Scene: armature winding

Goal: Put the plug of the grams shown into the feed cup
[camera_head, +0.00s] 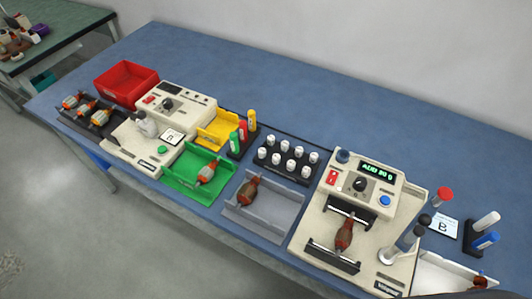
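The right-hand beige machine (412,200) has a lit green display (378,171) that seems to read "ADD" and a gram figure, too small to read surely. An armature (344,234) lies in its cradle. Grey cylinders (402,243), some dark-topped, stand at its right side; I cannot tell which part is the feed cup. A white plug (487,221) and a blue plug (486,240) are by a dark holder at the right. A red-topped piece (444,195) is behind the machine's right side. Neither gripper is clearly in view.
A black rack (270,170) holds several white-capped pegs. The blue table's back strip (300,95) is clear.

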